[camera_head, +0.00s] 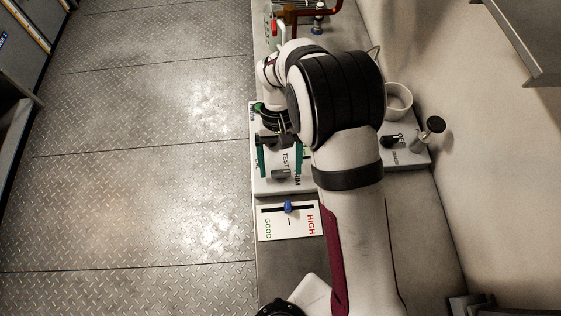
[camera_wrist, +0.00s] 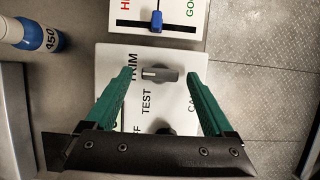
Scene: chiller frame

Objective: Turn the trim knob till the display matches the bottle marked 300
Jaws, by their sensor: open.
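A white panel (camera_wrist: 112,62) with TRIM and TEST lettering fills the middle of the wrist view; it also shows in the head view (camera_head: 262,187). A grey knob (camera_wrist: 158,74) sits near the TRIM and TEST words; it shows in the head view too (camera_head: 280,174). My gripper (camera_wrist: 161,76) is open, its green fingers on either side of this knob in the wrist view. I cannot tell whether they touch it. A blue-and-white bottle (camera_wrist: 40,36), apparently marked 450, lies at the upper left. I see no bottle marked 300 and no readable display.
A white HIGH–GOOD scale (camera_head: 272,228) with a blue pointer (camera_head: 288,207) lies beside the panel. A second dark knob (camera_wrist: 164,130) is partly hidden by my gripper. A white round cup (camera_head: 398,100) and a black-topped metal fitting (camera_head: 432,127) stand to the right.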

